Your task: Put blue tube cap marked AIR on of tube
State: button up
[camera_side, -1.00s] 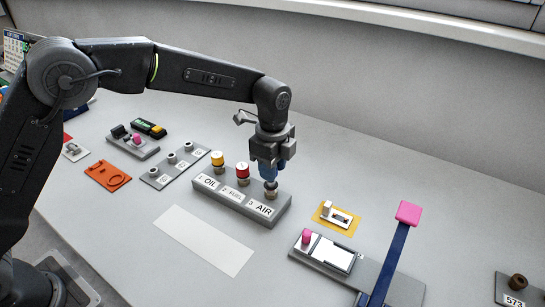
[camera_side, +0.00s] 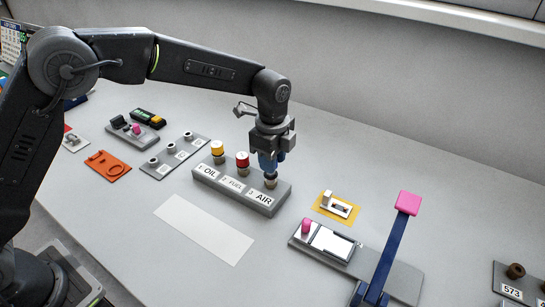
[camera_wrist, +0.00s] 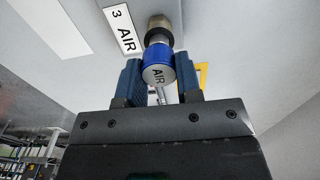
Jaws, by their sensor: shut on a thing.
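The blue tube cap (camera_wrist: 158,66), with AIR on its top, sits between my gripper's blue fingers in the wrist view. My gripper (camera_wrist: 160,80) is shut on it. The bronze tube (camera_wrist: 158,24) at position 3 AIR is right beyond the cap, roughly in line with it. A narrow dark band shows between them; I cannot tell whether the cap is seated. In the side view my gripper (camera_side: 269,167) points down over the AIR tube (camera_side: 270,182), at the right end of the grey block (camera_side: 282,196). There the fingers mostly hide the cap.
A yellow cap (camera_side: 217,148) and a red cap (camera_side: 242,159) stand on the OIL and FUEL positions, left of my gripper. At the right are a yellow-based fixture (camera_side: 325,212) and a blue lever with a pink end (camera_side: 408,203).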

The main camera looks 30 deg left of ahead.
jog(key=shift+f, duration=1.2)
dwell(0.7)
jog(key=o, duration=1.4)
jog(key=shift+r, duration=0.15)
jog(key=shift+r, duration=3.4)
